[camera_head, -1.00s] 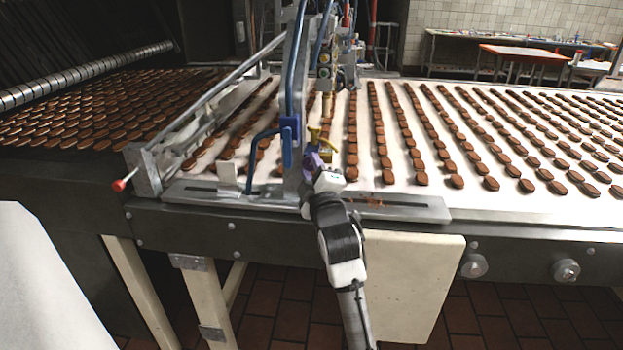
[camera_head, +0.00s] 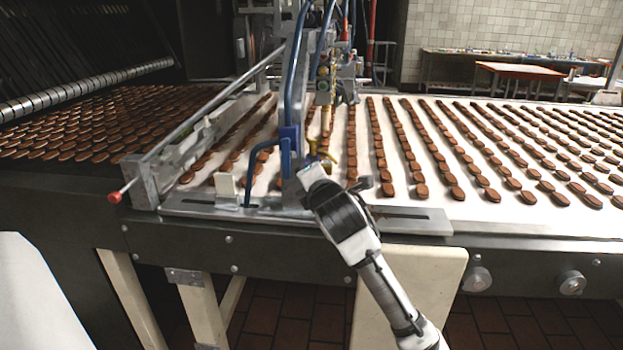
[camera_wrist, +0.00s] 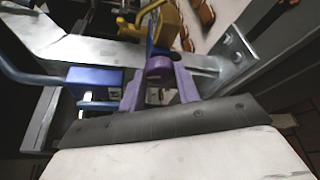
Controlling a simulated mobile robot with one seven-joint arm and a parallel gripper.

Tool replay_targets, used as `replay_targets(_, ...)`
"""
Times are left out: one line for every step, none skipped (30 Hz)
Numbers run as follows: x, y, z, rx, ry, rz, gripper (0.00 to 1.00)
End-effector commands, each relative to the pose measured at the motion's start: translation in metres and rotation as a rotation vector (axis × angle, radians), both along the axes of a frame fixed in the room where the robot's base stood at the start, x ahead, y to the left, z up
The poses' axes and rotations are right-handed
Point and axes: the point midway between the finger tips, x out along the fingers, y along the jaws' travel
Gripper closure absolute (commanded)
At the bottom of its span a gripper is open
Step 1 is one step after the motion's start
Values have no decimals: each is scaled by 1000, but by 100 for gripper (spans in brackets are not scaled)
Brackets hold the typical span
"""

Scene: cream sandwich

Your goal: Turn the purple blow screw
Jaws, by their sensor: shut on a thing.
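In the wrist view, the purple screw (camera_wrist: 159,65) has a round head at the far end of my gripper (camera_wrist: 160,80). Two purple prongs, which look like my fingers, run from the black strip of my wrist to either side of it. My gripper is shut on the purple screw. In the head view, my white and black wrist (camera_head: 335,208) reaches up to the metal upright over the belt's front edge and hides the screw and fingertips. How far the screw has turned cannot be told.
A blue clamp (camera_wrist: 95,80) sits close left of my fingers, and a yellow part (camera_wrist: 165,22) lies just beyond. A metal bracket (camera_wrist: 235,62) is close on the right. Rows of brown biscuits cover the white belt (camera_head: 455,215) behind.

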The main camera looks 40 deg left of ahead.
Motion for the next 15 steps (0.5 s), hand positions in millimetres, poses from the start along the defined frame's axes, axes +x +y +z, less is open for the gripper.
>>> replay_targets(0, 0, 1, -34, -19, -1, 91)
replay_targets(0, 0, 1, -52, -29, -1, 91)
replay_targets(0, 0, 1, -74, -42, 0, 91)
replay_targets(0, 0, 1, -89, -52, 0, 91)
replay_targets(0, 1, 1, -105, -61, 0, 91)
replay_targets(0, 1, 1, -123, -72, 1, 91)
replay_targets(0, 1, 1, -135, -79, 1, 91)
replay_targets(0, 1, 1, -146, -86, 1, 91)
replay_targets(0, 1, 1, -160, -95, 1, 91)
replay_targets(0, 1, 1, -170, -100, 0, 91)
replay_targets(0, 1, 1, -179, -106, 0, 91)
replay_targets(0, 1, 1, -189, -112, 0, 91)
replay_targets(-1, 1, 1, -195, -115, 0, 91)
replay_targets(-1, 1, 1, -201, -119, 0, 91)
replay_targets(-1, 1, 1, -207, -122, 0, 91)
